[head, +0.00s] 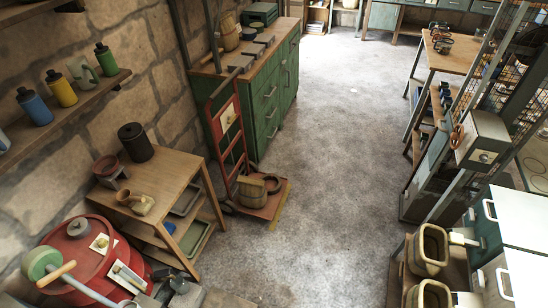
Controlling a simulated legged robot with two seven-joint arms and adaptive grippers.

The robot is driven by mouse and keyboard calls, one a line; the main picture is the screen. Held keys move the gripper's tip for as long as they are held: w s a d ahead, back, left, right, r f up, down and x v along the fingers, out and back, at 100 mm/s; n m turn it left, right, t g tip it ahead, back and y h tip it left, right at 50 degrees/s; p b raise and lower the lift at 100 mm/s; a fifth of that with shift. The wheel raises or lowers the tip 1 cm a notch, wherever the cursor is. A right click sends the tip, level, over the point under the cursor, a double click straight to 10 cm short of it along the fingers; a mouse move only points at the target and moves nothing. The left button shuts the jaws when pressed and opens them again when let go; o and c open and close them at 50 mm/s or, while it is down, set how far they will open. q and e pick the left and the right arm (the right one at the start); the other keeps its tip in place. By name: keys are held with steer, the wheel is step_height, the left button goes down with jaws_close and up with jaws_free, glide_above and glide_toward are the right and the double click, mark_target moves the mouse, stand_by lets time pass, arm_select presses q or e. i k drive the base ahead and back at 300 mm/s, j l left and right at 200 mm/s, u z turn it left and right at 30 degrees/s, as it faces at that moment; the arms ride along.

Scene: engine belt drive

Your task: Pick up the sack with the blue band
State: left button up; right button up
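I cannot make out a sack with a blue band anywhere in the head view. A tan, rounded container (251,191), perhaps a bucket or basket, stands on the low red hand truck (270,204) near the middle; no blue band shows on it. Two tan open containers (430,248) stand at the lower right, also without a visible blue band. Neither of my grippers is in view.
A wooden side table (160,183) and a red drum (80,250) holding tools stand at the left. A green cabinet (270,105) runs along the wall behind. Metal racks and a wooden bench (455,55) line the right. The grey floor (330,160) between is clear.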

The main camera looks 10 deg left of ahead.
mark_target(252, 194)
steer(key=i+l+u, duration=0.1)
steer(key=i, duration=0.4)
steer(key=i+l, duration=0.25)
steer(key=i, duration=0.2)
steer(key=i+l+u, duration=0.15)
steer(key=i, duration=0.35)
steer(key=i+l+u, duration=0.1)
steer(key=i+l, duration=0.25)
steer(key=i, duration=0.1)
